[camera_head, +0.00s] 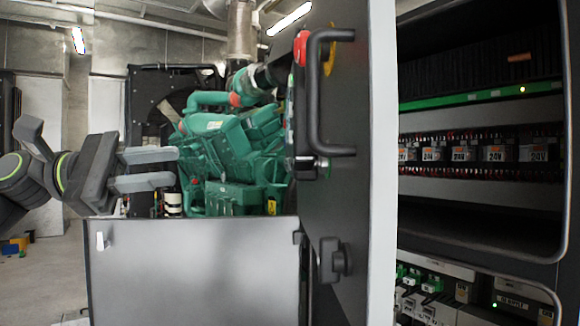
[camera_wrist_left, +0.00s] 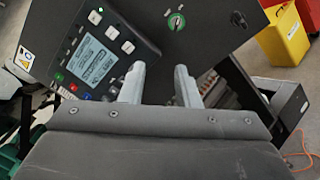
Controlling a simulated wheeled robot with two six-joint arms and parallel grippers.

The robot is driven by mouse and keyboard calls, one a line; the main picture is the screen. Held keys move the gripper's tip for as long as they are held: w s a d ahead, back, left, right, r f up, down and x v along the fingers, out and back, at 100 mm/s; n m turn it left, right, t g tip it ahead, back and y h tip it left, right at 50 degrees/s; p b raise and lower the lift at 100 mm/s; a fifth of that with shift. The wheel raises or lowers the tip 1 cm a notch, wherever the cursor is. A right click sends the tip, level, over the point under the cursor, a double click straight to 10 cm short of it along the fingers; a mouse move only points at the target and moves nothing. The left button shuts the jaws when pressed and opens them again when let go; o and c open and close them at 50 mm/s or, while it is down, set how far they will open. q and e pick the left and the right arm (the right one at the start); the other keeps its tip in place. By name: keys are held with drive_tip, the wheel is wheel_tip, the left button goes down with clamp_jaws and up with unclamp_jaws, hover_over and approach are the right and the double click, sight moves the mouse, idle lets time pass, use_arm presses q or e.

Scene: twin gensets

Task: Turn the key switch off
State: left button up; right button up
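The key switch (camera_wrist_left: 176,21) shows in the left wrist view as a small round silver and green switch on the dark control panel (camera_wrist_left: 150,22). It lies beyond my fingertips, a little above the gap between them, and nothing touches it. I cannot tell its exact key position. In the head view the panel is nearly edge-on and the switch cannot be made out. My left gripper (camera_head: 160,167) is open and empty, pointing right toward the panel; its two fingers also show in the left wrist view (camera_wrist_left: 160,80). My right gripper is not in view.
A lit display (camera_wrist_left: 96,58) with buttons sits on the panel. A red button (camera_head: 301,47) and a black door handle (camera_head: 316,95) stick out from the open cabinet door. A green engine (camera_head: 228,148) stands behind a grey panel (camera_head: 195,270). A yellow bin (camera_wrist_left: 284,37) stands beyond.

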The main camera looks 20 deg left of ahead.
sight(294, 165)
use_arm(q)
drive_tip(key=w+d+m+p, duration=0.1)
drive_tip(key=w+d+p, duration=0.1)
drive_tip(key=d+p, duration=0.5)
drive_tip(key=w+d+m+p, duration=0.1)
drive_tip(key=w+d+p, duration=0.1)
drive_tip(key=d+p, duration=0.5)
drive_tip(key=shift+d+r+g+y+p, duration=0.2)
drive_tip(key=shift+d+g+y+p, duration=0.15)
drive_tip(key=shift+d, duration=1.5)
clamp_jaws()
